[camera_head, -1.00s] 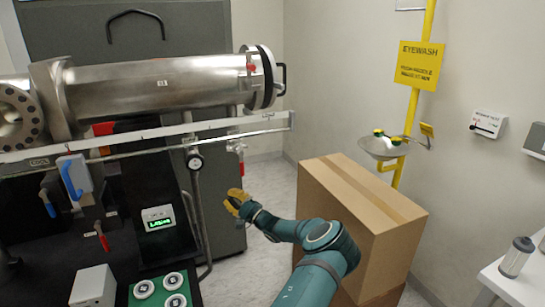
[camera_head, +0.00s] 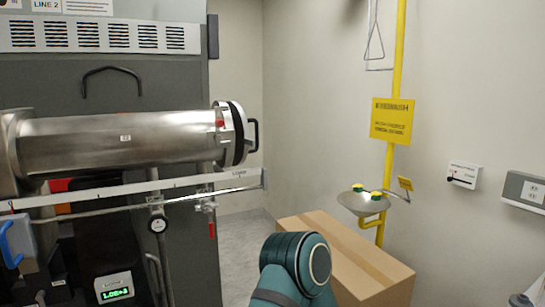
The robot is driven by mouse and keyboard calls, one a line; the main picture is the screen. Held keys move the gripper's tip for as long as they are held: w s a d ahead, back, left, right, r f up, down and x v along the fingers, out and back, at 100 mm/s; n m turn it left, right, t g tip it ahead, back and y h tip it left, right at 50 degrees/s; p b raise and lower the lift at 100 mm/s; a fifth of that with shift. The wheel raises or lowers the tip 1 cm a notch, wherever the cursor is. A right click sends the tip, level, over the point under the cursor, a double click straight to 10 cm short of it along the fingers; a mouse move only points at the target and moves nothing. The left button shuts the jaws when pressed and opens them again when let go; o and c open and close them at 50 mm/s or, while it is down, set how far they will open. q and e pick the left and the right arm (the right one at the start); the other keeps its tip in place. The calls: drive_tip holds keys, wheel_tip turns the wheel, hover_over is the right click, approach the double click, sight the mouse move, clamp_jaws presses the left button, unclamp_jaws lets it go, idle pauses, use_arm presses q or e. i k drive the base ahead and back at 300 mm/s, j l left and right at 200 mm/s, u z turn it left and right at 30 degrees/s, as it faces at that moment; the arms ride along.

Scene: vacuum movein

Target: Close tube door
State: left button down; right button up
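The steel vacuum tube (camera_head: 115,141) lies horizontally in the left half of the head view. Its round door (camera_head: 235,133), with a dark rim and a black handle (camera_head: 254,135), sits against the tube's right end and looks shut or nearly so; I cannot tell whether it is latched. A small red part (camera_head: 219,123) shows on the tube's end collar. My teal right arm shows at the bottom centre, below and to the right of the door. Its gripper is out of view. My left gripper is not in view.
A white rail (camera_head: 150,187) runs below the tube, with a gauge (camera_head: 158,224) beneath it. A cardboard box (camera_head: 350,255) stands at the lower right, before a yellow eyewash station (camera_head: 391,120). Grey floor shows between the tube frame and the box.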

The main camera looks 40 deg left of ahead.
sight(243, 141)
drive_tip(key=i+l+u, duration=0.15)
drive_tip(key=i, duration=0.4)
drive_tip(key=i+l+u, duration=0.1)
drive_tip(key=i, duration=0.45)
